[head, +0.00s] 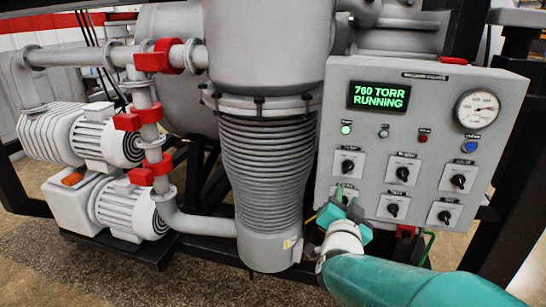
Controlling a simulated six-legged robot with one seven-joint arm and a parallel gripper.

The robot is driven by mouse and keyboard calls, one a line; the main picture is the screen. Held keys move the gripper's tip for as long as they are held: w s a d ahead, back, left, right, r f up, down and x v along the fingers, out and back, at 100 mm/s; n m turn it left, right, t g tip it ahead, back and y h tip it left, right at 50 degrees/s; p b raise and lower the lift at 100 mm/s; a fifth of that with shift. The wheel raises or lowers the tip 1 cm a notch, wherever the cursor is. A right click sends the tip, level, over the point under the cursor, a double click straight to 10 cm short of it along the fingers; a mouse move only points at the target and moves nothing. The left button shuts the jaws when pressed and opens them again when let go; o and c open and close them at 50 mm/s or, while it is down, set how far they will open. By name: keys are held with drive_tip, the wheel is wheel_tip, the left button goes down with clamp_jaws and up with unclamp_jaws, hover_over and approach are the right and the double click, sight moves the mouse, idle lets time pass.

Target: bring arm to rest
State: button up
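My gripper (341,207) is teal and sits at the end of my arm, which comes in from the lower right. It is in front of the lower left part of the grey control panel (335,115). It overlaps the lower left knob in the picture, and I cannot tell whether it touches the panel. Its two fingers look apart, with nothing visible between them. The panel's display (379,96) reads "760 TORR RUNNING" in green. A green lamp (346,129) is lit below it.
The panel carries several black knobs (402,174), a round gauge (478,109) and a blue button (469,146). A ribbed grey column (268,165) stands left of my gripper. Pumps (105,134) and pipes with red clamps (152,62) are further left. Speckled floor (60,275) shows at lower left.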

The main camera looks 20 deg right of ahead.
drive_tip(key=s+a+f+n+g+y, duration=0.25)
drive_tip(key=a+n+y, duration=0.55)
drive_tip(key=a, duration=0.4)
drive_tip(key=s+a+f+n+g, duration=0.1)
drive_tip(key=s+n+g, duration=0.1)
drive_tip(key=s, duration=0.5)
drive_tip(key=s+a+f+n+g+y, duration=0.1)
drive_tip(key=s+a+n+g, duration=0.1)
drive_tip(key=s+g, duration=0.3)
drive_tip(key=s, duration=0.2)
drive_tip(key=shift+s+a, duration=0.25)
drive_tip(key=shift+s, duration=0.1)
